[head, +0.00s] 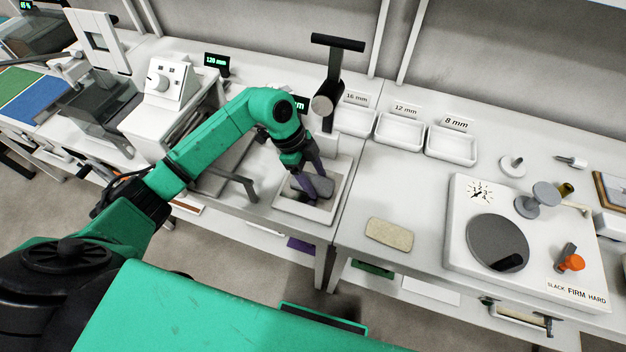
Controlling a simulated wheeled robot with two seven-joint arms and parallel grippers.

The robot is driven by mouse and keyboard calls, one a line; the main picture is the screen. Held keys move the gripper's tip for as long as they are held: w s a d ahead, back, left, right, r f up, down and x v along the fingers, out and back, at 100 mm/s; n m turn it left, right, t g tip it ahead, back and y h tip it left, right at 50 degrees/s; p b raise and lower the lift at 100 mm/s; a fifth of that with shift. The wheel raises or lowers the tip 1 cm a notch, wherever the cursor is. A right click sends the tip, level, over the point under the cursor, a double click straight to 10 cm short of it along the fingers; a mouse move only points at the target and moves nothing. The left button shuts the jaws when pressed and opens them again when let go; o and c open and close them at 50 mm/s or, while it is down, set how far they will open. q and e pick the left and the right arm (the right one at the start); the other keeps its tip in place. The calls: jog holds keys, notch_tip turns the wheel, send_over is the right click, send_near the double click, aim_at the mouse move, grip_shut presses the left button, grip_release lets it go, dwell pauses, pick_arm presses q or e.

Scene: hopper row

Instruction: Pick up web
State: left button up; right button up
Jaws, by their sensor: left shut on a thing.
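My left gripper (304,172) reaches down over a white tray (306,211) on the bench, left of the gap between two worktops. It is shut on a dark grey-purple piece (320,187), which looks like the web. The piece is in or just above the tray; I cannot tell whether it touches the tray floor. The fingers and wrist hide part of it. My right gripper is out of view.
Behind stands a black T-shaped post (335,80). White bins (399,132) labelled 16, 12 and 8 mm stand to its right. A beige pad (389,234) lies on the right worktop, near a white board with a grey disc (497,242). A white machine (170,92) stands left.

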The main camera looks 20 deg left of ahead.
pick_arm(q)
notch_tip(320, 180, up, 20)
jog(key=b, duration=0.4)
notch_tip(320, 180, up, 8)
jog(key=p, duration=0.1)
send_over(315, 182)
jog(key=shift+r, duration=0.15)
